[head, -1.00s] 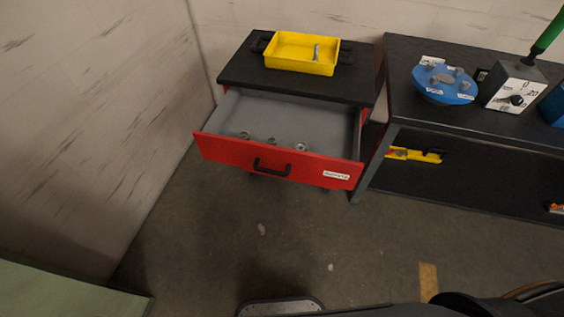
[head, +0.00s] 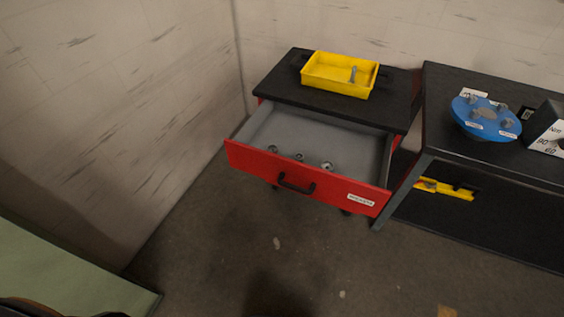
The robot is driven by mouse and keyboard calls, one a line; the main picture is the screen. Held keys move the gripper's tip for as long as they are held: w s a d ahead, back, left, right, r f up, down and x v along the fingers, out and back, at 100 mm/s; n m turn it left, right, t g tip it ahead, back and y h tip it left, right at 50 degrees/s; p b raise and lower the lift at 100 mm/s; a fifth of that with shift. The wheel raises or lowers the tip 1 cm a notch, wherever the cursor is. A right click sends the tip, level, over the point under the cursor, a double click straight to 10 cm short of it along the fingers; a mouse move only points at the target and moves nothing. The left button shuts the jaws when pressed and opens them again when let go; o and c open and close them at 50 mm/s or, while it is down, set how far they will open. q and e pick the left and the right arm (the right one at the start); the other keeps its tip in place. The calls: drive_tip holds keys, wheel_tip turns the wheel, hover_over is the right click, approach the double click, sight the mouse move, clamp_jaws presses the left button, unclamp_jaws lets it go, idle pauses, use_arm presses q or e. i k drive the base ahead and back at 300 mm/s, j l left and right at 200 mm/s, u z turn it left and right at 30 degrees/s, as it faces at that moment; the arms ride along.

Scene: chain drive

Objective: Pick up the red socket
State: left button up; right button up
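The red-fronted drawer (head: 305,181) of a low black-topped cabinet is pulled open in the middle of the head view. Several small grey metal pieces, probably sockets, lie inside near its front wall: one at the left (head: 273,149), one in the middle (head: 299,156) and one at the right (head: 327,166). I cannot make out red on any of them. Neither of my grippers is in view.
A yellow tray (head: 310,83) with a metal tool (head: 353,73) stands on the cabinet. A dark workbench (head: 450,80) at the right holds a round blue holder (head: 470,122) with several grey pieces. A yellow tool (head: 445,190) lies on its lower shelf. The floor before the drawer is clear.

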sight(273, 148)
drive_tip(key=i+j+z, duration=0.55)
drive_tip(key=i+j, duration=0.2)
